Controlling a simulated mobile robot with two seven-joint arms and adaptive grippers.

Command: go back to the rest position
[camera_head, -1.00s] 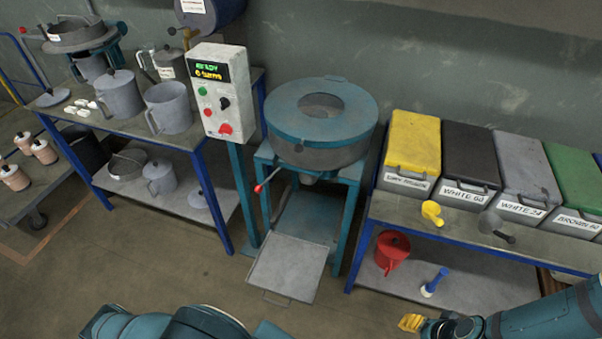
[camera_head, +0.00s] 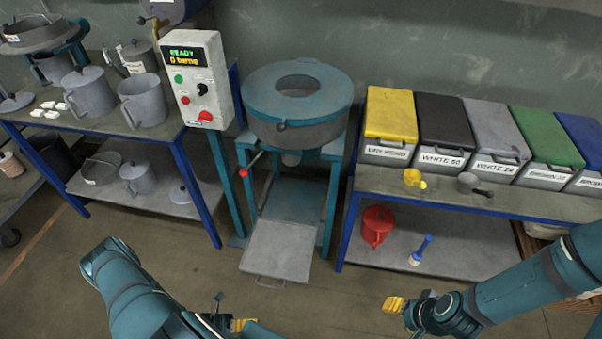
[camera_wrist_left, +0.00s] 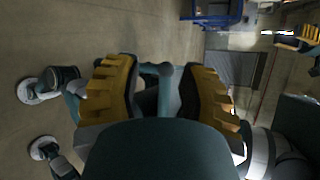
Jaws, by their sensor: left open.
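My left gripper (camera_head: 238,322) is at the bottom edge of the head view, low in front of the mixing machine and away from it. In the left wrist view its yellow-padded fingers (camera_wrist_left: 160,92) stand apart with nothing held between them. My right gripper (camera_head: 398,308) is at the lower right of the head view, in front of the right table. One yellow finger pad shows clearly, and no held thing is visible. How far apart its fingers are cannot be seen.
The teal machine (camera_head: 300,100) stands at the back centre, with a grey tray (camera_head: 279,251) low in front. A control box (camera_head: 197,85) stands left of it. The left bench (camera_head: 160,138) holds jugs. The right table (camera_head: 450,196) bears lidded bins. Open floor lies in front.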

